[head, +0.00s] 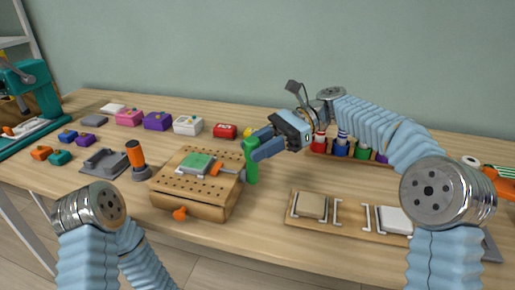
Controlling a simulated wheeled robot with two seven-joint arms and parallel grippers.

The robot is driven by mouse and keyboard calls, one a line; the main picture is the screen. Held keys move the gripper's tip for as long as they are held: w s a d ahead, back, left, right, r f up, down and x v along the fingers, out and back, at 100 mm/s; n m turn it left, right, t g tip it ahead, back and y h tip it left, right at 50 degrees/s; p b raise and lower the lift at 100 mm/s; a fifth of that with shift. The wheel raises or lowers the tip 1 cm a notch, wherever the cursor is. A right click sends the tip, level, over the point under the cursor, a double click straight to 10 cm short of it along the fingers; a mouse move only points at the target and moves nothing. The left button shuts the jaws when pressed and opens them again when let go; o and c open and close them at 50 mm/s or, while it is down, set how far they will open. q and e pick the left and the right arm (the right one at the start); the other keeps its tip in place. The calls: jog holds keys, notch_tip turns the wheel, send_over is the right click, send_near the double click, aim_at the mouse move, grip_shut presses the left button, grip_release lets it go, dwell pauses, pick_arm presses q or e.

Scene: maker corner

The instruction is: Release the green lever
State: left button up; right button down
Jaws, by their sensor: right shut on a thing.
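The green lever (251,163) stands roughly upright at the right side of a wooden fixture block (190,205) with a perforated top. My right gripper (254,148) reaches in from the right and is shut on the green lever near its upper part. The fingers hide a bit of the lever. A green piece (196,163) on a grey plate lies on top of the block, with an orange clamp part (216,169) at its right. An orange knob (180,214) sticks out of the block's front. My left gripper is out of view; only its arm shows at lower left.
A black and orange tool (136,157) stands left of the block by a grey holder (104,162). Several coloured boxes (157,121) line the back. A rack of coloured bottles (341,146) sits behind my right arm. A wooden board (350,229) with plates lies at front right.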

jog(key=shift+w, duration=0.15)
dwell(0.3)
jog(key=c, duration=0.7)
grip_release()
jog(key=shift+c, duration=0.2)
jog(key=v, duration=0.7)
jog(key=shift+d, duration=0.3)
jog(key=shift+w+f, duration=0.1)
jog(key=shift+f, duration=0.05)
